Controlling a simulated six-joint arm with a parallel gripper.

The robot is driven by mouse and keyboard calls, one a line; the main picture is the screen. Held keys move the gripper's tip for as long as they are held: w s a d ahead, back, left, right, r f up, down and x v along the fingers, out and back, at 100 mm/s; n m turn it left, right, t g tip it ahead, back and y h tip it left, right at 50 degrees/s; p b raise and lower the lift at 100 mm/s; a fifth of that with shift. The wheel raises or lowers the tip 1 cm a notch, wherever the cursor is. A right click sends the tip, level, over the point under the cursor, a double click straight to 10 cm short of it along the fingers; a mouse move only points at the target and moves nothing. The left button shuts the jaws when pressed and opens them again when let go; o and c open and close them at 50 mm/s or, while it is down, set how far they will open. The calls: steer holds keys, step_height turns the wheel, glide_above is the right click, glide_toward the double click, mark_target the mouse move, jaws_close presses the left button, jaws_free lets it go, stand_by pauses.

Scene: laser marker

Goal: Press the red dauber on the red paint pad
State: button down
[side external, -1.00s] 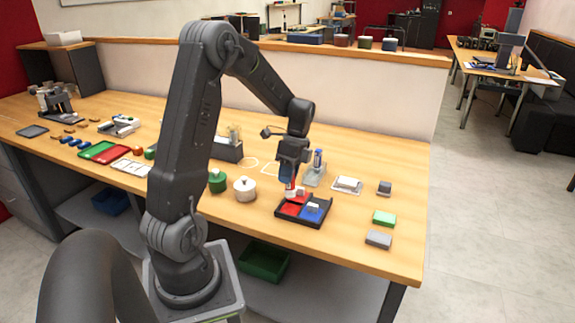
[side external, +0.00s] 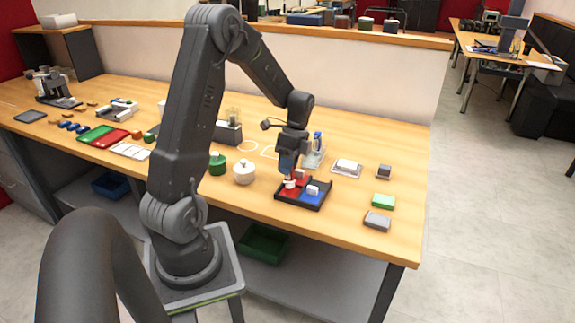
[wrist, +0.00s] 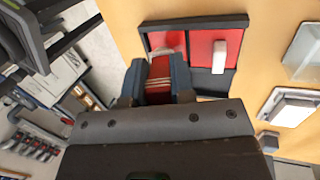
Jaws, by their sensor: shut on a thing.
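The black paint tray (side external: 303,206) stands near the table's front edge, with a red pad (side external: 283,194) on its left and a blue pad (side external: 308,197) on its right. My gripper (side external: 288,174) points down over the red side. It is shut on a dauber with a pale lower end (side external: 290,184), close over the red pad; I cannot tell whether they touch. In the wrist view the held dauber (wrist: 160,72) shows red between the jaws, and red surfaces (wrist: 165,42) lie beyond it in the tray.
A white block (side external: 313,189) stands on the blue side of the tray. A white pot (side external: 244,173) and green pot (side external: 217,163) are to the left.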

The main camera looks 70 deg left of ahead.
steer(key=shift+f, duration=0.75)
stand_by(1.5)
steer(key=shift+r, duration=3.55)
steer(key=shift+w, duration=0.1)
